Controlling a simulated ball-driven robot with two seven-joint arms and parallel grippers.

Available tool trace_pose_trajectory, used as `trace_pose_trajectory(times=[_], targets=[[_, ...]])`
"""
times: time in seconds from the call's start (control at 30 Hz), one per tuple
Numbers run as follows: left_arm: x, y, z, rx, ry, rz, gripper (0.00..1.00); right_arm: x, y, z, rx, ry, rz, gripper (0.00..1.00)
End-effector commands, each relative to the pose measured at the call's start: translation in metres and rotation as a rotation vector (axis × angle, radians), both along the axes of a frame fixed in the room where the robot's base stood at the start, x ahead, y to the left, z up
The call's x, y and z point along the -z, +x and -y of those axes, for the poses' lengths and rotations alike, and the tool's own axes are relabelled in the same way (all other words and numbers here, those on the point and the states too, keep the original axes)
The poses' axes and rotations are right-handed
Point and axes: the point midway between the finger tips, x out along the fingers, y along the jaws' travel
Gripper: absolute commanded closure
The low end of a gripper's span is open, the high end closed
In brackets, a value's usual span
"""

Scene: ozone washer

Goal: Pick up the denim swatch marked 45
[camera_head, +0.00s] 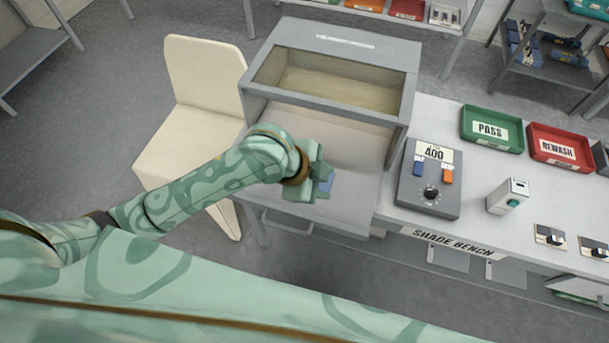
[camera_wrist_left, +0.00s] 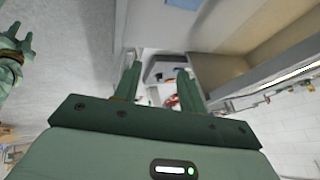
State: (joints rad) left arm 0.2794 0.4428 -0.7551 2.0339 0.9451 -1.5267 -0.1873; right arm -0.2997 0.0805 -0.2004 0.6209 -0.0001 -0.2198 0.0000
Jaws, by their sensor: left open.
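A blue piece (camera_wrist_left: 183,4) also shows at the top edge of the left wrist view. No number can be read on it.
A cream chair (camera_head: 190,130) stands left.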

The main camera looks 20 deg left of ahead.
Motion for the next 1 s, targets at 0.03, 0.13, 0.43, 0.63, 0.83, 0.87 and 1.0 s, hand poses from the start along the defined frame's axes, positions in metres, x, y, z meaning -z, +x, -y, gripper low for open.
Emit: trace_pose_trajectory(times=[0.03,0.13,0.43,0.63,0.83,0.87,1.0], targets=[[0.001,0.012,-0.004,0.071,0.038,-0.027,0.59,0.000,0.000,0.001,0.000,-0.001,0.000,0.64],[0.003,0.029,-0.025,0.170,0.107,-0.135,0.59,0.000,0.000,0.001,-0.001,-0.001,-0.001,0.64],[-0.023,0.072,-0.104,0.136,0.172,-0.338,0.59,0.000,0.000,0.001,-0.001,-0.002,0.000,0.64],[0.001,0.073,-0.102,0.128,0.166,-0.359,0.59,0.009,-0.002,0.001,-0.001,-0.001,-0.004,0.64],[0.050,0.073,-0.087,0.129,0.166,-0.358,0.59,0.023,-0.004,0.001,0.000,-0.001,-0.010,0.64],[0.056,0.073,-0.085,0.129,0.166,-0.358,0.59,0.024,-0.004,0.001,0.000,-0.001,-0.010,0.64],[0.075,0.073,-0.079,0.128,0.166,-0.356,0.59,0.029,-0.005,-0.001,0.001,0.001,-0.013,0.64]])
